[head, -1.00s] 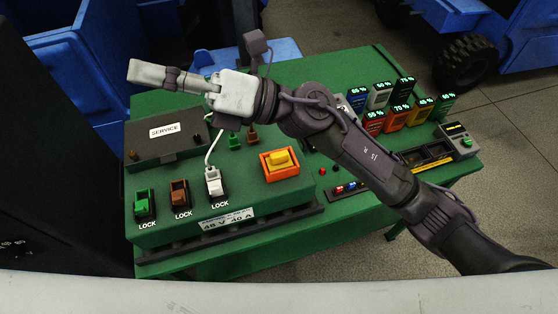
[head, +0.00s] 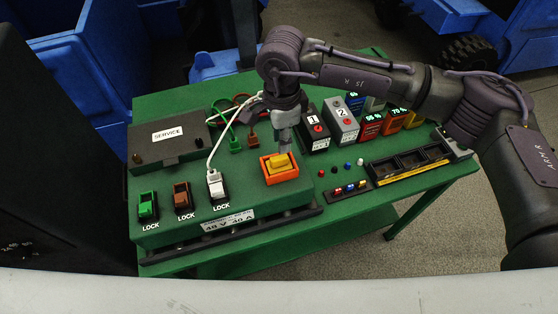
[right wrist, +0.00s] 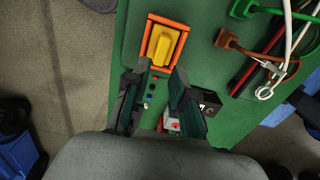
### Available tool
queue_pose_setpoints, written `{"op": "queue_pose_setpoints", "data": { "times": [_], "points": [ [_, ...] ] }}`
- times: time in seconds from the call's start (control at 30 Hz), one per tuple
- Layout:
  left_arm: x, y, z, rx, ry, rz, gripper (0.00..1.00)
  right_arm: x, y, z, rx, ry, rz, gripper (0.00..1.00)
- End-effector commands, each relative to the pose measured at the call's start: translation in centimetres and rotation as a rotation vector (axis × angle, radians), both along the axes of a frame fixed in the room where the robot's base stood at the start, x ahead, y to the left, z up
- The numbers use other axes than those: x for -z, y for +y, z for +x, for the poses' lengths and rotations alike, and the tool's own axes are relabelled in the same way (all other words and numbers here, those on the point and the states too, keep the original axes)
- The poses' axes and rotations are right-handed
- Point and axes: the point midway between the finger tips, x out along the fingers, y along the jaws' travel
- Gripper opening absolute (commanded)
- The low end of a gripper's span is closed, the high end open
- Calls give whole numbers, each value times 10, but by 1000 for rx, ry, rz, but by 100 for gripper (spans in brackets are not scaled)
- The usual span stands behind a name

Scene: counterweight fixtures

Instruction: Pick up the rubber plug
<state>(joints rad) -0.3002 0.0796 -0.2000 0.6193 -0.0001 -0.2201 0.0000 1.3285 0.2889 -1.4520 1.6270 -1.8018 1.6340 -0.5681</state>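I cannot tell for certain which thing is the rubber plug. Candidates are small pegs on the green bench: a red one (head: 321,173), a black one (head: 334,169), a blue one (head: 347,164) and a white one (head: 360,162). My right gripper (head: 286,148) points down behind the yellow block (head: 278,161) in its orange frame (head: 282,177). In the right wrist view my right gripper (right wrist: 161,69) has its fingers apart with nothing held. Small pegs show below, between the fingers, and the yellow block (right wrist: 162,46) lies beyond the fingertips. My left gripper is out of view.
Green, brown and white (head: 215,184) LOCK connectors stand left, with cables behind them. A SERVICE box (head: 168,142) sits at back left. Numbered boxes (head: 341,119) and percent-marked blocks (head: 370,128) stand behind the pegs. A black tray (head: 409,163) lies at the right.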

Motion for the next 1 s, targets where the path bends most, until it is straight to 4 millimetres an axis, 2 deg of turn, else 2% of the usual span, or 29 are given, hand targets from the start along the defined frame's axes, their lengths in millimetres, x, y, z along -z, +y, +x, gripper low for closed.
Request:
{"op": "queue_pose_setpoints", "data": {
  "times": [0.1,0.27,0.37,0.5,0.7,0.9,0.93,1.0],
  "points": [
    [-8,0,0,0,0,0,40,15,0,0,1,3,1,25],
    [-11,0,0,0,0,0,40,25,1,0,1,2,2,25],
    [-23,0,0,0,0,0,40,33,2,-1,1,5,2,25],
    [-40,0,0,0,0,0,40,53,6,-2,0,6,1,25],
    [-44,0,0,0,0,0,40,75,5,0,2,2,3,25],
    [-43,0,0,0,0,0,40,77,5,0,1,0,3,25],
    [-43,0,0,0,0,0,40,77,5,0,1,1,3,23],
    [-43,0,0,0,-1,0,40,77,5,0,1,1,3,12]
  ]
}}
